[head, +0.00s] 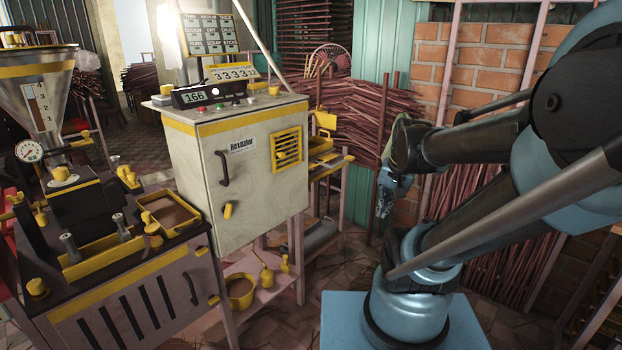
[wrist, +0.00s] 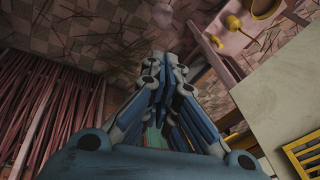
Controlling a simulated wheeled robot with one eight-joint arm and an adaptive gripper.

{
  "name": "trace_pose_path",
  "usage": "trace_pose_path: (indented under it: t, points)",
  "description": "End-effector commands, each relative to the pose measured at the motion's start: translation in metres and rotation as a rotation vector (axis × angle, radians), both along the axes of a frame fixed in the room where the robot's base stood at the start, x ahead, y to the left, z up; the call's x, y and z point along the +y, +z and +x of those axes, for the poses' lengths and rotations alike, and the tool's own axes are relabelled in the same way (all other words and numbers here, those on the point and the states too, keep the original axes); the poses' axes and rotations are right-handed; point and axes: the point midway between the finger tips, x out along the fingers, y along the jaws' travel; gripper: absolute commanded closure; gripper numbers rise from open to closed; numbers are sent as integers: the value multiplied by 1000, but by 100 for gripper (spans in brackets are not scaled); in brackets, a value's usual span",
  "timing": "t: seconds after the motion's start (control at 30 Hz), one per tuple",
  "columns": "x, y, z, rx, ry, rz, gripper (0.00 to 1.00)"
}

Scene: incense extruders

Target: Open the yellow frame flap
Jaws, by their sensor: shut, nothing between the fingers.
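A yellow frame with slats (head: 287,148) is set in the right part of the pale cabinet's front in the head view. It also shows at the lower right edge of the wrist view (wrist: 302,152). It looks flush with the panel; I cannot tell whether this is the flap named. My gripper (head: 384,208) hangs pointing down, to the right of the cabinet and apart from it. In the wrist view my gripper (wrist: 162,68) has its fingers together, with nothing between them.
The pale cabinet (head: 228,178) has a dark handle and a yellow latch. A side shelf (head: 328,162) juts out on its right. Bundles of reddish sticks (head: 365,112) lean behind my arm. A low pink shelf (head: 262,292) holds a yellow pot. Tiled floor lies below my gripper.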

Motion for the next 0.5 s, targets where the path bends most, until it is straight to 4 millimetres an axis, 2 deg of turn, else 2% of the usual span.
trace_pose_path:
  t: [0.03,0.23,0.5]
  points:
    - [5,4,13,-2,-43,31,100]
    - [27,12,64,-1,-241,170,100]
    - [58,15,133,32,-506,366,100]
